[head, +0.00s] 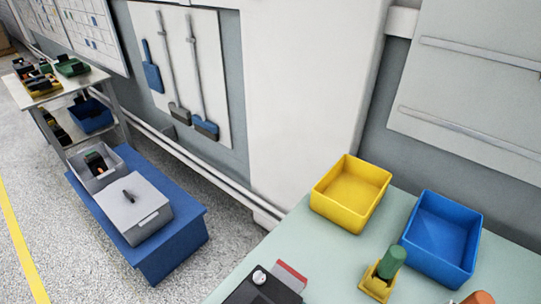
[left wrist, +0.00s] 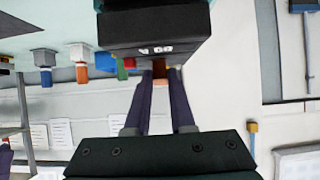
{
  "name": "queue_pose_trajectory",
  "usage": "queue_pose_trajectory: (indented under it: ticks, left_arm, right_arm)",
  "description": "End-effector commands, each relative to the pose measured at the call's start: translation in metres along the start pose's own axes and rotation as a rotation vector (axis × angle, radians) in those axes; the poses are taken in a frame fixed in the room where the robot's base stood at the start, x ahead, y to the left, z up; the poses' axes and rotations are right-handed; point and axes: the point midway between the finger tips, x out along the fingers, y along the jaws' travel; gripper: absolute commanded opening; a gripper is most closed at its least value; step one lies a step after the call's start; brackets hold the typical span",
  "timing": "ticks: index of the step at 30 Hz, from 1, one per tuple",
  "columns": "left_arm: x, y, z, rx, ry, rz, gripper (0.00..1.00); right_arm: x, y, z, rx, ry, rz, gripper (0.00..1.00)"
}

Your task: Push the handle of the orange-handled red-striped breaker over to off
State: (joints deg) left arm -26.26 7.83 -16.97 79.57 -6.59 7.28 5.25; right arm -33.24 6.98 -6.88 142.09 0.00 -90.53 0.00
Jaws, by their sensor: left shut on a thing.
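In the left wrist view my left gripper (left wrist: 160,78) has its two dark fingers close together. They are shut on a small orange-brown piece, which looks like the orange handle (left wrist: 160,76). It is at the edge of a black housing (left wrist: 155,30) with small white marks. I cannot make out red stripes or which way the handle is thrown. In the head view a black device (head: 262,289) with a silver knob and a red-and-grey plate is cut off by the bottom edge; I cannot tell whether it is the same housing. My right gripper is not in view.
A yellow bin (head: 350,193) and a blue bin (head: 442,238) stand on the pale green table (head: 292,238). A green-handled piece on a yellow base (head: 375,288) is in front of them. A blue bench (head: 178,240) with grey boxes stands at the left.

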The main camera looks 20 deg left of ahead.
Motion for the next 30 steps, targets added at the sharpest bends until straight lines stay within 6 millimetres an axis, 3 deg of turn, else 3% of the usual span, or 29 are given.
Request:
queue_pose_trajectory:
  ticks: [17,18,25,30]
  left_arm:
    - [-0.0002,-0.0011,0.0031,0.001,0.024,-0.002,0.0]
    - [-0.0002,-0.0011,0.0031,0.001,0.024,-0.002,0.27]
    - [-0.0003,-0.0007,0.0025,0.0,0.026,-0.001,0.52]
    - [-0.0004,-0.0005,0.0023,0.0,0.026,-0.001,0.53]
  right_arm:
    - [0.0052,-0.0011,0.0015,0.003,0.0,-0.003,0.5]
    - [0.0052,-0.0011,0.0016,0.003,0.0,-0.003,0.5]
    - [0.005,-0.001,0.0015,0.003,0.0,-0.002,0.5]
    - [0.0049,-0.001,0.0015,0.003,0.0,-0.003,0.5]
